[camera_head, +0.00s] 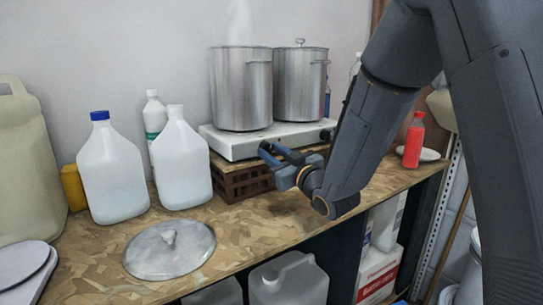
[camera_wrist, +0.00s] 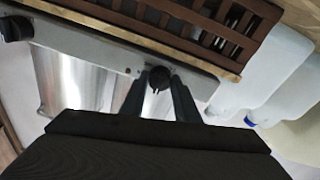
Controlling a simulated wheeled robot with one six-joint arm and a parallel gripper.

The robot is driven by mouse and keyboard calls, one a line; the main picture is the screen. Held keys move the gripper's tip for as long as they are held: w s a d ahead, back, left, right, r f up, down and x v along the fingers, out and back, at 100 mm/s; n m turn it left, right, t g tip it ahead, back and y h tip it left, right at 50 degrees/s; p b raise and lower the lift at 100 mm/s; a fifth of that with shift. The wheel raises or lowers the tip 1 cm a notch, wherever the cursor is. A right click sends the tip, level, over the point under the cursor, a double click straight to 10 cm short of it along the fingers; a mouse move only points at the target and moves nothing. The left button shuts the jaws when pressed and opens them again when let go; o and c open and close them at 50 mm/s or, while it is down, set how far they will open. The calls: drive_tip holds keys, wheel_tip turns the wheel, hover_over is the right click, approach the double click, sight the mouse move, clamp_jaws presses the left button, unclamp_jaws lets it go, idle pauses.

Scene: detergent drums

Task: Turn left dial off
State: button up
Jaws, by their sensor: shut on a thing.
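The hot plate (camera_head: 228,143) is a white-grey unit with two dials on its front edge. My gripper (camera_head: 268,152) reaches that edge from the right and is shut on the left dial. In the wrist view the black left dial (camera_wrist: 158,76) sits between the two fingertips of my gripper (camera_wrist: 159,80). The head view hides the left dial behind the fingers. The right dial (camera_head: 327,134) stands free and also shows at the upper left of the wrist view (camera_wrist: 15,28). I cannot tell either dial's setting.
Two steel pots stand on the hot plate; the left pot (camera_head: 240,90) is uncovered and steaming, the right pot (camera_head: 300,85) lidded. A brown crate (camera_head: 240,180) is under the plate. White jugs (camera_head: 112,175) stand left, a loose lid (camera_head: 170,250) in front, a red bottle (camera_head: 413,142) right.

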idle(0.3)
drive_tip(key=o, duration=1)
drive_tip(key=shift+o, duration=0.2)
drive_tip(key=shift+s, duration=0.1)
drive_tip(key=b+v, duration=0.1)
drive_tip(key=v, duration=0.6)
drive_tip(key=shift+s+d+b, duration=0.25)
drive_tip(key=shift+s+b, duration=0.05)
